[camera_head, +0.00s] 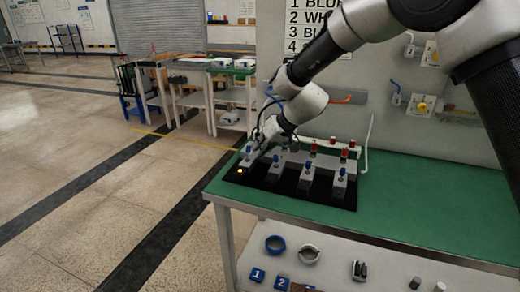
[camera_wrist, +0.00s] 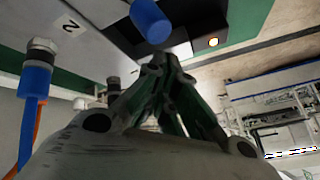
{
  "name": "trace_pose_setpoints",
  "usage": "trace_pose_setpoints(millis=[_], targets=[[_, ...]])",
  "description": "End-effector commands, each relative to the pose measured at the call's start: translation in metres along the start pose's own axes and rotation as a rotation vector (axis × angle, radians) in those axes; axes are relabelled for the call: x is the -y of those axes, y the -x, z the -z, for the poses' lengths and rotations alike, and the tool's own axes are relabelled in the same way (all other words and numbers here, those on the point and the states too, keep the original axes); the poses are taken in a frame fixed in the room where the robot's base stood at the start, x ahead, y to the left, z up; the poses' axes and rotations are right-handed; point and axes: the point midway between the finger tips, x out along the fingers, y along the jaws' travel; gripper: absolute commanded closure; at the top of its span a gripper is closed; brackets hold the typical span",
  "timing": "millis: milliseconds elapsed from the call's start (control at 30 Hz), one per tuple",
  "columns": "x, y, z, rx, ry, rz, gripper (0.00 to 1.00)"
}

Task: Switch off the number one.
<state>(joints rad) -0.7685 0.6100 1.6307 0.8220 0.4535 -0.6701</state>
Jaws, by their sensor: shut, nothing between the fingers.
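A row of grey switch units, each with a blue knob, stands on a black board (camera_head: 287,188) on the green table. The leftmost unit has a blue knob (camera_head: 248,149) and a glowing lamp (camera_head: 240,170); no number on it is readable. In the wrist view a blue knob (camera_wrist: 150,20) and the lit lamp (camera_wrist: 213,42) lie just beyond my fingertips. My gripper (camera_head: 257,148) is over the leftmost unit, its fingers shut and empty (camera_wrist: 160,62). Whether the fingertips touch the knob I cannot tell. A label reading 2 (camera_wrist: 68,27) is at the upper left.
A wall sign (camera_head: 313,22) lists numbered lines, partly cut off. Red fittings and a white pipe (camera_head: 368,140) stand behind the board. The green tabletop (camera_head: 430,195) is clear to the right.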

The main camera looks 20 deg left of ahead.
Motion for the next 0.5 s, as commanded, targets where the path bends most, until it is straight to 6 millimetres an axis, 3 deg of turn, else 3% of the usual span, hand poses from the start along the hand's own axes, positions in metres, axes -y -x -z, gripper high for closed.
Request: trace_pose_setpoints(millis=[500], targets=[[0.0094,0.0018,-0.0070,-0.060,0.066,-0.062,1.00]])
